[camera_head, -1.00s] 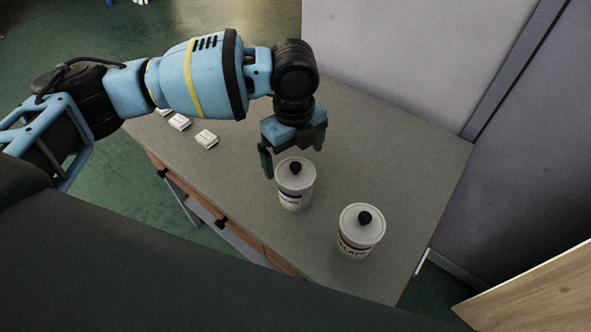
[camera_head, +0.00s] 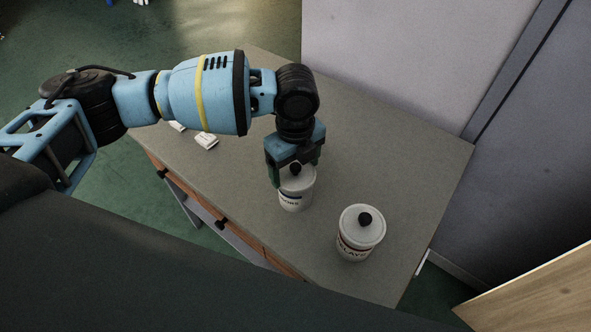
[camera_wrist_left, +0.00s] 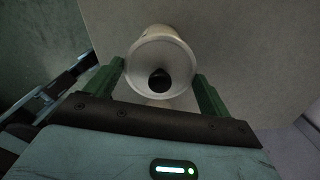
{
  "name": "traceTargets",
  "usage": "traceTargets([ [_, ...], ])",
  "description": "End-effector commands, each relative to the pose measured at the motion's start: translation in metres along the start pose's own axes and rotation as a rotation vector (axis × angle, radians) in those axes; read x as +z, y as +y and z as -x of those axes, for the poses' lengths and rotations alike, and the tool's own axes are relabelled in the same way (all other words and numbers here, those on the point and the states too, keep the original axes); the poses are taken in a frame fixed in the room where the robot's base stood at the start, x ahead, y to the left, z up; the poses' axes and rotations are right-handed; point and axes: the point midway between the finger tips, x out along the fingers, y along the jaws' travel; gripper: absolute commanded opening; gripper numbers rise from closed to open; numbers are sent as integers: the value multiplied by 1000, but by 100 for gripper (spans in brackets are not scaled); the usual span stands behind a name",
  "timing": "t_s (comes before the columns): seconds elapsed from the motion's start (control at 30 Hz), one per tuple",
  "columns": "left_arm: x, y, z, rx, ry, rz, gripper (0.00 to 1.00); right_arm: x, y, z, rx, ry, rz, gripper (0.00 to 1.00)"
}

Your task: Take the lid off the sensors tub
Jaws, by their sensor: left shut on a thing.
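The sensors tub (camera_head: 294,203) is a white cylinder standing upright on the table, its label partly readable. Its white lid (camera_head: 302,182) with a black knob (camera_head: 295,168) is on top. My left gripper (camera_head: 294,173) points down over it, shut on the lid. In the left wrist view, the lid (camera_wrist_left: 142,62) and dark knob (camera_wrist_left: 159,80) lie between the two green fingers of my left gripper (camera_wrist_left: 162,82). The lid looks seated on the tub. My right gripper is not in view.
A second white tub (camera_head: 356,243), its label ending in "LAYS", stands lidded to the right, nearer the front. Small white blocks (camera_head: 206,141) lie on the grey table (camera_head: 400,165) at left, partly behind my arm. A pale wall (camera_head: 400,60) rises behind.

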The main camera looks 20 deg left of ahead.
Motion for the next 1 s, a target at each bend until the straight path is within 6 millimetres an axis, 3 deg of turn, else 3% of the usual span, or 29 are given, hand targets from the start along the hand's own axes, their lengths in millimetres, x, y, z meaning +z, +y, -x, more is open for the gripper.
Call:
traceTargets([
  [0.27, 0, 0, 6, -1, 0, 0, 60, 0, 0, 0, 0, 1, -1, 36],
  [0.53, 0, -1, 39, -4, 0, 0, 60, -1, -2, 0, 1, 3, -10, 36],
  [1.0, -29, 83, 44, -1, 0, -3, 60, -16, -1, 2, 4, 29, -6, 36],
])
